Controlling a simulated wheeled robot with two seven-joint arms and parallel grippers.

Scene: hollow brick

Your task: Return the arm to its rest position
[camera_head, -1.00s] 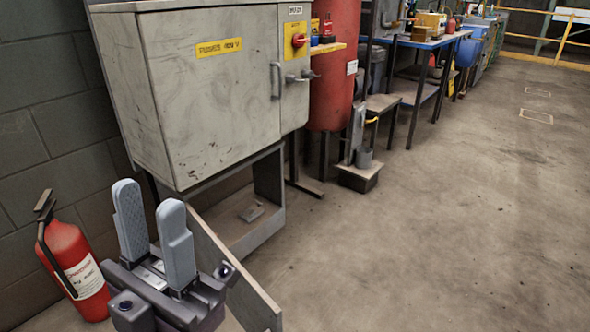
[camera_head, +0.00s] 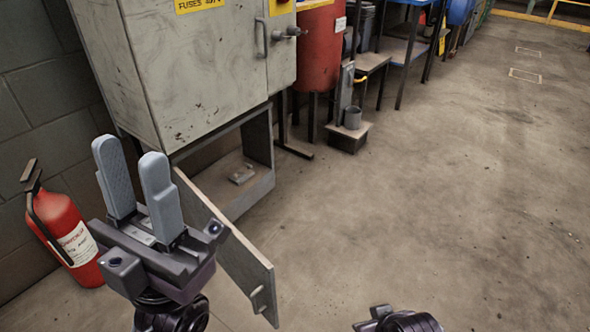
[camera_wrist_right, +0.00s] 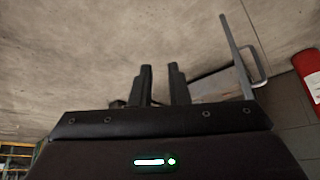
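My left gripper (camera_head: 132,160) stands at the lower left of the head view. Its two grey fingers point up with a clear gap between them, and nothing is held. It is in front of the grey cabinet and right of the fire extinguisher. My right gripper (camera_wrist_right: 161,85) shows in the right wrist view with two dark fingers apart and nothing visible between them. A dark part of my right arm (camera_head: 400,321) shows at the bottom edge of the head view; the rest of that arm is out of view.
A grey fuse cabinet (camera_head: 190,75) stands on a frame. A low door panel (camera_head: 240,262) with a handle hangs open beside my left gripper. A red extinguisher (camera_head: 68,235) stands by the wall. A red cylinder (camera_head: 318,60) is farther back. The floor (camera_head: 430,190) at right is clear.

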